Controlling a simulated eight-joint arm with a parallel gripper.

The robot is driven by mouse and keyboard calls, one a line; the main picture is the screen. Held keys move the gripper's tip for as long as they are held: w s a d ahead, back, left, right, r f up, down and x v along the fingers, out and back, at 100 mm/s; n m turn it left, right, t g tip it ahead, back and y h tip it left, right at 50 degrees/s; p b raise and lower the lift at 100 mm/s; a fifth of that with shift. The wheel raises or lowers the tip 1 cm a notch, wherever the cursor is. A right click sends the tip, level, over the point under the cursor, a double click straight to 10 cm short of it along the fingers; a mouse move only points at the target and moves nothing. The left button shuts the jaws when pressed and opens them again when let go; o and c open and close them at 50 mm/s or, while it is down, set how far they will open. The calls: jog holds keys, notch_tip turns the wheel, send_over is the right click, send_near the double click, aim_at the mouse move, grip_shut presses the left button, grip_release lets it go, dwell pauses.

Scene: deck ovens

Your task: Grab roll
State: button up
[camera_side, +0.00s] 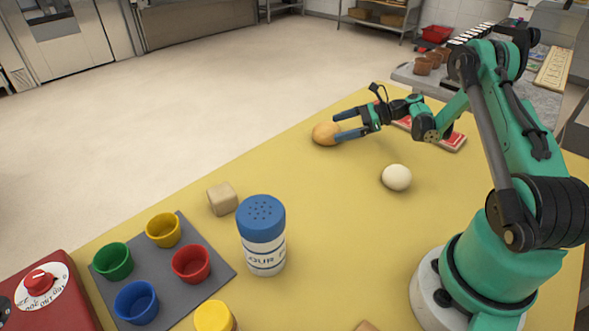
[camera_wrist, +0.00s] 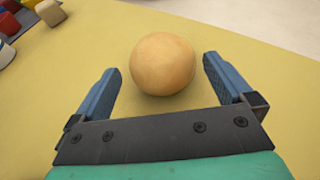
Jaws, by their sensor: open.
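The roll (camera_side: 325,133) is a round, golden-tan piece lying on the yellow table near its far edge. In the wrist view the roll (camera_wrist: 162,64) sits ahead of and partly between the two blue fingers. My gripper (camera_side: 346,125) is open and low over the table, with its fingertips at the roll. In the wrist view my gripper (camera_wrist: 160,78) shows a gap between each finger and the roll, and it holds nothing. In the side view the fingers partly overlap the roll's right side.
A pale dough ball (camera_side: 397,177) lies nearer on the table (camera_side: 330,215). A flour shaker (camera_side: 263,240), a beige cube (camera_side: 222,198) and a grey mat (camera_side: 199,250) with coloured cups stand at left front. A red-and-white item (camera_side: 452,141) lies behind my arm. The table's far edge is close beyond the roll.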

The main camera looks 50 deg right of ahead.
aim_at(323, 133)
jog(key=shift+x, duration=1.5)
jog(key=c, duration=1)
jog(key=shift+r, duration=0.15)
